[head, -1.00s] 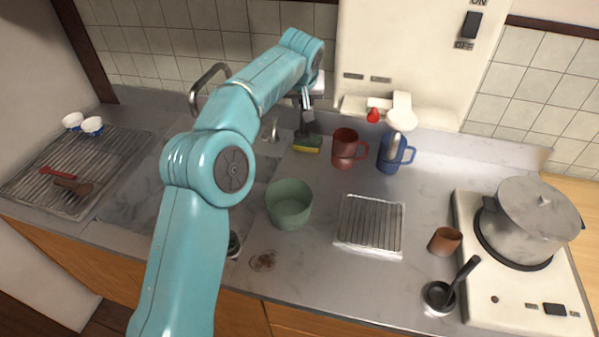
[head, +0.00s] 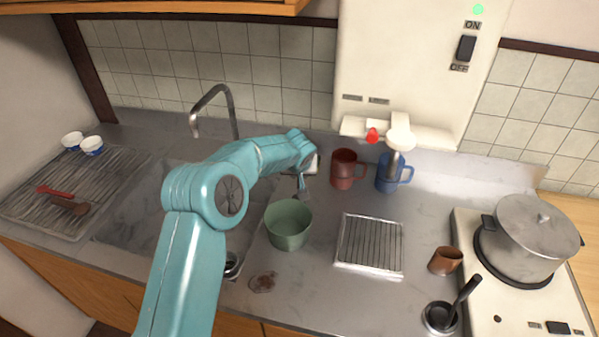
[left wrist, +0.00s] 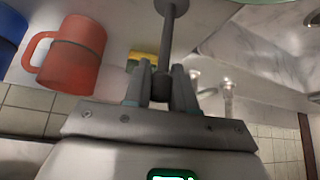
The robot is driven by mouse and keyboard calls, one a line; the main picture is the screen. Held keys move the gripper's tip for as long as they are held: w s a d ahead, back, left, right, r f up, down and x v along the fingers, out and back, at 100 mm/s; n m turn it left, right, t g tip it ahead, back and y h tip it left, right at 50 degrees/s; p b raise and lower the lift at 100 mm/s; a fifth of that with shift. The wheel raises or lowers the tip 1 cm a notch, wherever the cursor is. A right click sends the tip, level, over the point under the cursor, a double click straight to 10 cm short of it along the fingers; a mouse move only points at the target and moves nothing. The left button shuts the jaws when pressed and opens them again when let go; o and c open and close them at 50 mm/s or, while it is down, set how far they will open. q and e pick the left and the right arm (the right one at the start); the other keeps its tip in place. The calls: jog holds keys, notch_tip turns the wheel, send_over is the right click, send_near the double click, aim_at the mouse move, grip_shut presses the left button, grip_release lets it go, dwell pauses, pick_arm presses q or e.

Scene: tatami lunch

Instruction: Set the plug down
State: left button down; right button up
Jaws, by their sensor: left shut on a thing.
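The plug (left wrist: 168,45) shows in the left wrist view as a dark grey stem with a round end at the top edge. My left gripper (left wrist: 160,85) is shut on the stem's knob end. In the head view my left gripper (head: 303,184) is low over the counter, just behind the green bowl (head: 289,225) and left of the red mug (head: 343,170). The plug is small there and partly hidden by the gripper, so I cannot tell whether it touches the counter. My right gripper is not in view.
The sink (head: 150,215) and tap (head: 212,95) are left, partly behind my arm. A blue mug (head: 388,178) stands beside the red mug. A wire rack (head: 370,243), brown cup (head: 445,261) and pot (head: 535,235) are right. A yellow sponge (left wrist: 140,58) is close to the gripper.

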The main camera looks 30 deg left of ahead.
pick_arm(q)
jog(key=shift+s+r, duration=0.2)
jog(key=shift+w+f+b, duration=0.15)
jog(key=shift+f+b, duration=0.15)
jog(key=c, duration=0.9)
grip_release()
jog(key=shift+w, duration=0.1)
jog(key=shift+s+r, duration=0.15)
jog(key=shift+s, duration=0.1)
jog(key=shift+w+d+r, duration=0.1)
jog(key=shift+r, duration=0.1)
jog(key=b+v, duration=0.2)
jog(key=v, duration=0.9)
jog(key=shift+r, duration=0.25)
